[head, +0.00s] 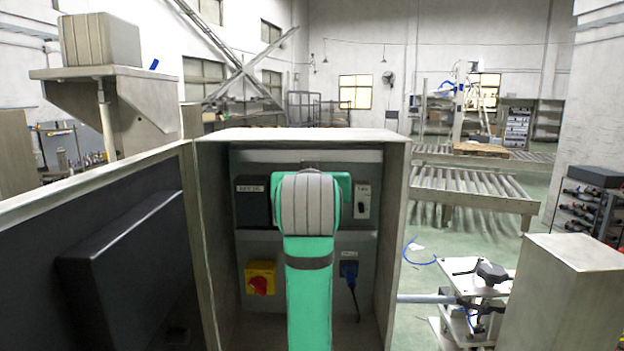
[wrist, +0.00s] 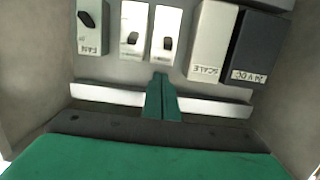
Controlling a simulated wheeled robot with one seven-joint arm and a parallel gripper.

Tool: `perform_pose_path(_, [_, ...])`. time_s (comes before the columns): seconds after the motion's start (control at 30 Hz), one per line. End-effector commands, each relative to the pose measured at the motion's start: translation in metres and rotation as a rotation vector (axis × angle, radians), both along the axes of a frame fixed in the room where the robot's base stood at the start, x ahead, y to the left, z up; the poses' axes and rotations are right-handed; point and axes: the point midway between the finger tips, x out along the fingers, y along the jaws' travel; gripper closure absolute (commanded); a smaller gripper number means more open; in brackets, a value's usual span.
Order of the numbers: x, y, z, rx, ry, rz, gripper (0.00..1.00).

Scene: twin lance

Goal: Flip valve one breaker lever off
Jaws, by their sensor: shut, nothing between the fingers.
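In the wrist view, which shows the labels upside down, two white breakers stand side by side, a left one (wrist: 131,20) and a right one (wrist: 166,20). Each has a small black lever, the left lever (wrist: 132,38) and the right lever (wrist: 168,43). I cannot read which is valve one. My gripper (wrist: 160,76) is shut and empty, its green fingertips just below the right breaker in the picture. I cannot tell whether they touch it. In the head view my arm hides the gripper and these breakers inside the open cabinet (head: 399,200).
A FAN breaker (wrist: 92,35) with a black lever is at left in the wrist view; SCALE (wrist: 212,40) and 24V DC (wrist: 262,48) modules are at right. A white rail (wrist: 105,94) runs below. The head view shows a red-yellow switch (head: 261,279) and blue plug (head: 349,269).

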Motion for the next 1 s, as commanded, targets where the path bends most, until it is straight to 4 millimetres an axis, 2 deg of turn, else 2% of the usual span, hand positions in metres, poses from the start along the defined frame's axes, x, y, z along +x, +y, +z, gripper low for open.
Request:
perform_pose_path(0.1, [-0.008, 0.0, -0.015, 0.0, 0.0, 0.0, 1.0])
perform_pose_path(0.3, [-0.016, 0.0, -0.03, 0.0, -0.001, 0.0, 1.0])
perform_pose_path(0.77, [-0.019, 0.0, -0.034, 0.0, -0.001, -0.001, 1.0])
perform_pose_path(1.0, [-0.02, -0.008, -0.037, 0.0, -0.035, -0.011, 1.0])
